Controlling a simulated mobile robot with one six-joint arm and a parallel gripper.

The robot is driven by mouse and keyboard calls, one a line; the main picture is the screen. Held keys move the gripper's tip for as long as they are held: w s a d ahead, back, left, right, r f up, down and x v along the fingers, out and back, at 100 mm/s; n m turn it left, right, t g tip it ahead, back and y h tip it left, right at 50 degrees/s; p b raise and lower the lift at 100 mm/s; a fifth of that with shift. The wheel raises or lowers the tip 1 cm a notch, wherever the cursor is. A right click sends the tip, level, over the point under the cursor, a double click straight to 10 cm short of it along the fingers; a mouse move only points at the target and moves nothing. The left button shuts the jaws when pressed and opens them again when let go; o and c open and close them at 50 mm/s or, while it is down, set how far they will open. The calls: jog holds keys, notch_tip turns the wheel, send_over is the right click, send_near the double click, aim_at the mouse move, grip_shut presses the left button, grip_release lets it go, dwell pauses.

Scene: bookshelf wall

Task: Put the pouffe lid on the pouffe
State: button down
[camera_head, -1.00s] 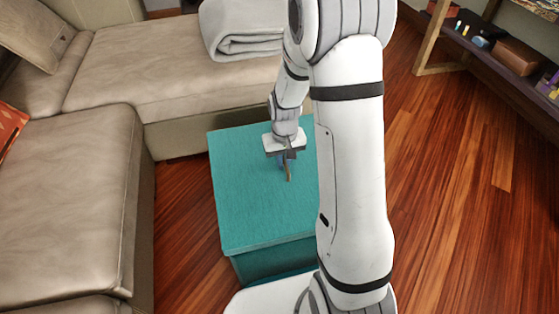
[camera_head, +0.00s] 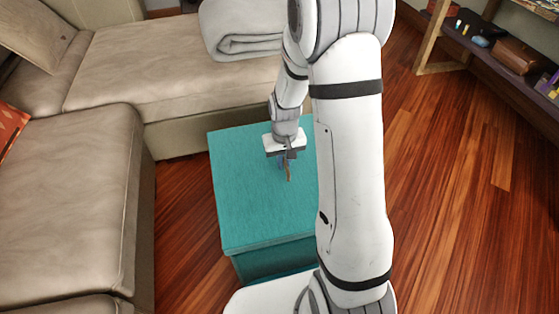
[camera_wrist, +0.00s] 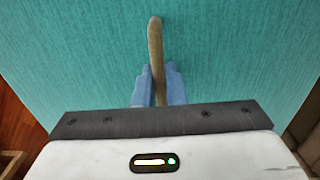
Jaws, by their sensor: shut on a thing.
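The teal pouffe lid (camera_head: 245,195) is a square cloth-covered panel, lying level over the pouffe. The teal pouffe (camera_head: 275,264) shows below its front edge, darker in shade. The lid's edge looks close to the pouffe's walls; I cannot tell whether it is fully seated. My gripper (camera_head: 286,166) points down at the lid's middle. In the wrist view, the blue fingers of my gripper (camera_wrist: 158,80) are shut on the brown strap handle (camera_wrist: 155,45) of the lid, whose teal top (camera_wrist: 80,60) fills most of that view. My arm hides the lid's right side.
A beige sofa (camera_head: 190,70) stands behind and to the left of the pouffe. A rolled grey blanket (camera_head: 240,30) lies on it. Wooden floor (camera_head: 455,200) is clear on the right. A low shelf (camera_head: 500,50) with small items stands at the upper right.

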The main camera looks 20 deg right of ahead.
jog(key=shift+f+b, duration=0.6)
jog(key=shift+f, duration=0.3)
dwell(0.4)
jog(key=c, duration=1.4)
grip_release()
jog(key=shift+f, duration=0.1)
jog(key=shift+r+p, duration=1.85)
jog(key=shift+r, duration=2.1)
